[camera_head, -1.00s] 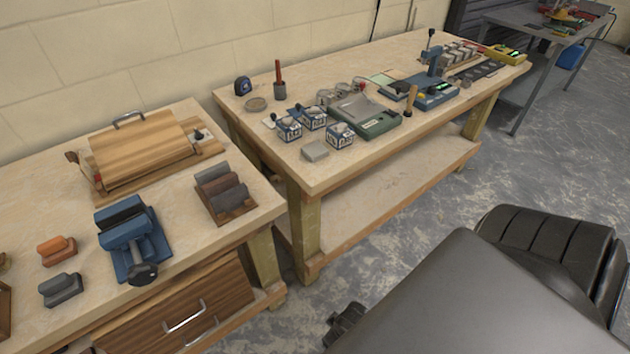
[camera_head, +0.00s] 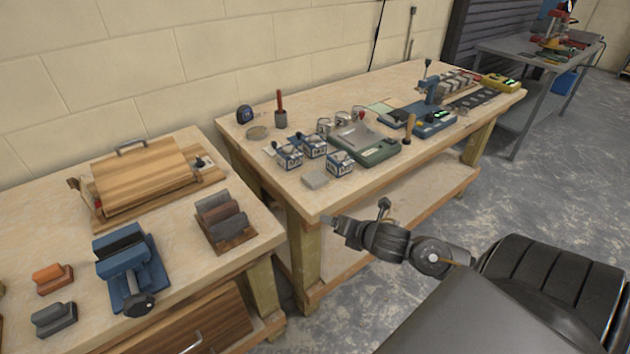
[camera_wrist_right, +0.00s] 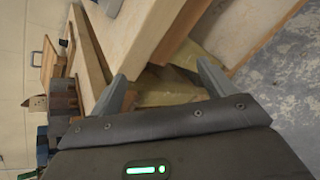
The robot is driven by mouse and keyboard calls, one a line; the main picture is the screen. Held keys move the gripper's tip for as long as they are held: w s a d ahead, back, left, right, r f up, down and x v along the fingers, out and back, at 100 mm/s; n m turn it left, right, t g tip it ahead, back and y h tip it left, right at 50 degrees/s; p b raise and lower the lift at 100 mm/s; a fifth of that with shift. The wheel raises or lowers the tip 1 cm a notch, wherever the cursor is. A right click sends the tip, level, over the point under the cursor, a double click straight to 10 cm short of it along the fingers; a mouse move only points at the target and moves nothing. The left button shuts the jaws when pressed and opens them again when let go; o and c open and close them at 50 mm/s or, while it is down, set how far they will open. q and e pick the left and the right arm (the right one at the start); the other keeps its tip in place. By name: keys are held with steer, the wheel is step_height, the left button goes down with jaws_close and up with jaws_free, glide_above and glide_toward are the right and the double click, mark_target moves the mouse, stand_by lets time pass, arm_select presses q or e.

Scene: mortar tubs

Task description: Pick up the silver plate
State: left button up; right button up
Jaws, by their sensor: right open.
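A flat silver-grey plate (camera_head: 356,137) lies on top of a green device (camera_head: 378,153) in the middle of the far bench; it looks like the silver plate. A small light-grey block (camera_head: 316,179) lies near that bench's front edge. My right gripper (camera_head: 328,220) is at the bench's front corner, apart from the plate. In the right wrist view my right gripper (camera_wrist_right: 162,82) is open, with nothing between its fingers, and the plate is not visible there. My left gripper is not in view.
Blue-and-white boxes (camera_head: 289,157) stand left of the green device. A wooden-handled tool (camera_head: 409,127) stands to its right, beside a blue machine (camera_head: 432,118). The near bench (camera_head: 60,210) holds a blue press (camera_head: 130,265) and several blocks.

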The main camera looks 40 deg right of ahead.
steer(key=w+d+r+n+t+y, duration=0.15)
steer(key=w+d+r+n, duration=0.25)
steer(key=w+r+n, duration=0.4)
steer(key=n, duration=0.1)
glide_toward(315, 177)
steer(key=w+f, duration=0.1)
steer(key=w+f+p, duration=0.1)
steer(key=shift+w+a+f+t+h, duration=0.25)
steer(key=shift+a+t, duration=0.1)
steer(key=x, duration=0.1)
steer(key=p+x, duration=0.1)
steer(key=x, duration=0.2)
steer(key=shift+w+d+r+p, duration=0.15)
steer(key=shift+w+r+p, duration=0.15)
steer(key=shift+w, duration=0.05)
steer(key=shift+w+f, duration=0.2)
steer(key=shift+w, duration=0.1)
steer(key=c, duration=1.2)
steer(key=shift+o, duration=0.2)
